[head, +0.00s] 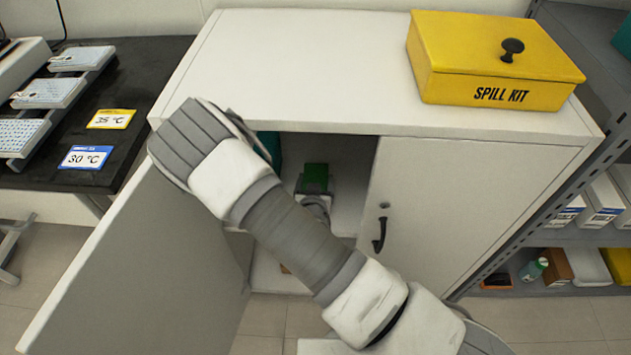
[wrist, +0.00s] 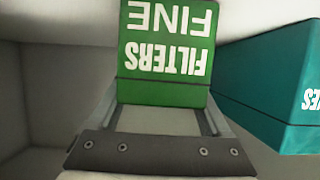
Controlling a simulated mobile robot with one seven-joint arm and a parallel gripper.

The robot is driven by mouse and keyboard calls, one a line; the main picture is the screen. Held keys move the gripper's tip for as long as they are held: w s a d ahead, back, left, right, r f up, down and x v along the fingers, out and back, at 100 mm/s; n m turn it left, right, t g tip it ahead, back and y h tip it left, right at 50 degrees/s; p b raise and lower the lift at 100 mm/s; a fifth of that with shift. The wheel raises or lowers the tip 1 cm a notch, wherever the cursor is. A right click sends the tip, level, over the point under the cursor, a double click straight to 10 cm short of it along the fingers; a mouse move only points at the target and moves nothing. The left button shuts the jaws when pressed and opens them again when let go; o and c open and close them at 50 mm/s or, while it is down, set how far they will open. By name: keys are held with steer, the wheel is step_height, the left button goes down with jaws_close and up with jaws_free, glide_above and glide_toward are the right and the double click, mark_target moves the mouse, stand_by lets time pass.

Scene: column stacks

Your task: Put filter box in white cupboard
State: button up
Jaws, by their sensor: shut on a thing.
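The filter box is green with white lettering reading "FILTERS FINE" in the wrist view (wrist: 167,60). My gripper (wrist: 162,110) is shut on it, one finger on each side. The white cupboard (head: 290,65) has its left door swung open and its right door shut. In the head view the green box (head: 315,178) and my gripper (head: 314,203) are inside the cupboard opening. My arm hides part of the opening. I cannot tell whether the box touches the shelf.
A teal box (wrist: 280,85) is to the right of the filter box in the wrist view, inside the cupboard. A yellow spill kit box (head: 490,65) sits on the cupboard top. The open left door (head: 140,260) stands to the left of my arm. A metal rack stands at the right.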

steer(key=shift+f, duration=0.15)
steer(key=o, duration=1.3)
steer(key=shift+c, duration=0.2)
steer(key=shift+s+r, duration=0.3)
steer(key=shift+r, duration=0.05)
steer(key=p+v, duration=0.3)
steer(key=v, duration=0.8)
steer(key=shift+s, duration=0.15)
